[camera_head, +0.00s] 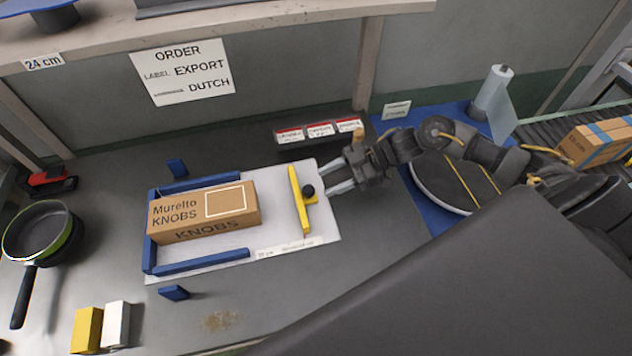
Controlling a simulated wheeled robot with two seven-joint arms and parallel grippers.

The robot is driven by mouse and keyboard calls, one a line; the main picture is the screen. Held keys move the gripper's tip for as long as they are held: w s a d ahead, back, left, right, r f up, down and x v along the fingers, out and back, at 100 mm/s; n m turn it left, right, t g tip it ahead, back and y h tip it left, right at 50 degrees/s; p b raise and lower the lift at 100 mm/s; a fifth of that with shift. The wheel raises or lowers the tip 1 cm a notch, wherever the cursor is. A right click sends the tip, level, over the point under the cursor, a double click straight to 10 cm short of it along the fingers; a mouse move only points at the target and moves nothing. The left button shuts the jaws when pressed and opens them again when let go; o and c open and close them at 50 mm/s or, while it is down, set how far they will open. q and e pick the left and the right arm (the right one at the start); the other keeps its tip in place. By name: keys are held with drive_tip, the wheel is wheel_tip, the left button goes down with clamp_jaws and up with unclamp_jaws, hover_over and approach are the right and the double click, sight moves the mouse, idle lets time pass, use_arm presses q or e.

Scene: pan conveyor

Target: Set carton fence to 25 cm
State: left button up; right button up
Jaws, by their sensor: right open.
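The carton fence is a yellow bar (299,203) with a black knob (308,191) on its right side. It stands on a white board (275,235) with small printed marks along its front edge, too small to read. A brown carton (204,212) marked "Murelto KNOBS" lies left of the fence, with a gap between them. Blue rails (206,262) border the carton at the back, left and front. My right gripper (328,185) is open, its two fingers pointing left, just right of the black knob. My left gripper is not in view.
A pan (40,232) lies at the left, near a yellow block (87,330) and a white block (116,324). Label boxes (320,133) stand behind the fence. A blue mat (428,213) and a conveyor with a carton (597,143) are at the right.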

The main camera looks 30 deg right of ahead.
sight(313, 188)
drive_tip(key=shift+p+x, duration=0.3)
drive_tip(key=shift+x, duration=1.8)
clamp_jaws()
